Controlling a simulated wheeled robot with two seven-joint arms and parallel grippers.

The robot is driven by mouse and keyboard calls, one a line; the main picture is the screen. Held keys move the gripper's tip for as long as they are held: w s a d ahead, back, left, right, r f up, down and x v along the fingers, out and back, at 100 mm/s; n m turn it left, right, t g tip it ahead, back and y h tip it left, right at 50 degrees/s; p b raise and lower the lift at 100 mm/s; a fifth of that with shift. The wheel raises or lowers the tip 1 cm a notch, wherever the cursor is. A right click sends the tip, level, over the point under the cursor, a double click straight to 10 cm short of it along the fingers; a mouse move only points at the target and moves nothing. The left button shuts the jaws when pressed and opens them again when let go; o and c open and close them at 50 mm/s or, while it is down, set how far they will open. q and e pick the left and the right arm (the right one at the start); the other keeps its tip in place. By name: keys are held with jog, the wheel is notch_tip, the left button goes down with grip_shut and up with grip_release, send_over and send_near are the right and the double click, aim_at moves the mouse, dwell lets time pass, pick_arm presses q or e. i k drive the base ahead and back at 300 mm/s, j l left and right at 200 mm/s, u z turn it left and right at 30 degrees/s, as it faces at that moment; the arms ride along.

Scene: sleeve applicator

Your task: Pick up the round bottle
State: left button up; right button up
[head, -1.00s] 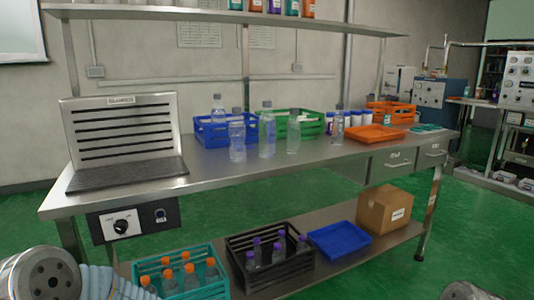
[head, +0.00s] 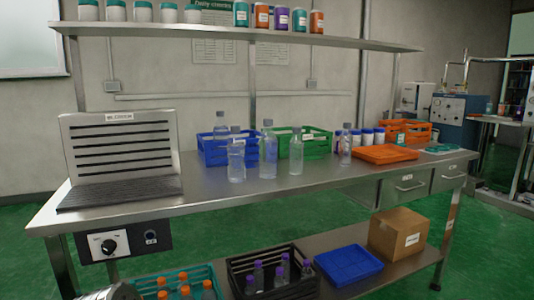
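Several clear plastic bottles with grey caps stand upright on the steel workbench (head: 205,190). One waisted bottle (head: 236,160) is in front of the blue crate, with a taller bottle (head: 268,155) to its right. A slimmer bottle (head: 296,155) stands in front of the green crate. Another bottle (head: 345,148) stands near the orange tray, and one more (head: 220,127) shows at the blue crate. I cannot tell for sure which is the round bottle. Neither gripper is in view; only a bit of my arm shows at the bottom left.
The bench holds a slatted metal sleeve machine (head: 122,150), a blue crate (head: 212,152), a green crate (head: 318,146) and an orange tray (head: 385,154). Above is a shelf (head: 340,42) with jars. Below are crates of capped bottles, a blue tray (head: 348,265) and a cardboard box (head: 398,234).

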aim_at(268, 141)
jog(key=i+l+u, duration=0.2)
jog(key=l, duration=0.25)
jog(key=i+l+u, duration=0.2)
jog(key=l, duration=0.3)
jog(key=i+l+u, duration=0.2)
jog(key=l, duration=0.3)
jog(key=l+u, duration=0.2)
jog(key=l, duration=0.35)
jog(key=i+l+u, duration=0.2)
jog(key=l, duration=0.35)
jog(key=k, duration=0.1)
